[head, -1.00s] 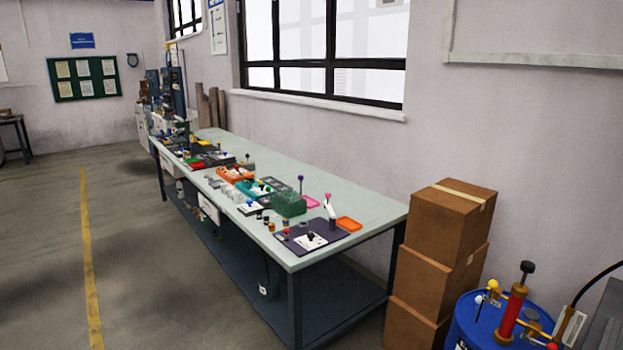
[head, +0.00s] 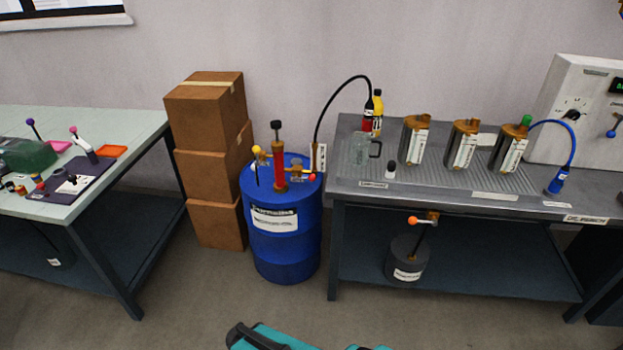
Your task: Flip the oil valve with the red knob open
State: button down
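A blue oil drum (head: 283,245) stands on the floor between stacked boxes and a grey bench. A hand pump with a red cylinder (head: 279,163) and a black top grip rises from its lid. A small red knob (head: 312,177) shows at the right of the pump's foot, near the drum's rim. A yellow knob (head: 257,149) is on the pump's left side. The valve body under the red knob is too small to read, so I cannot tell its position. A black hose (head: 331,109) arches from beside the drum towards a bottle on the bench. My gripper is not in view.
Cardboard boxes (head: 210,160) stand close left of the drum. The grey bench (head: 440,197) on the right carries a glass jug (head: 361,148) and metal canisters (head: 463,145). A pale workbench (head: 140,130) is at far left. The floor before the drum is partly clear.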

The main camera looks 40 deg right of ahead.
aim_at(312, 178)
jog(key=k, duration=1.15)
jog(key=u, duration=0.55)
jog(key=i, duration=1.8)
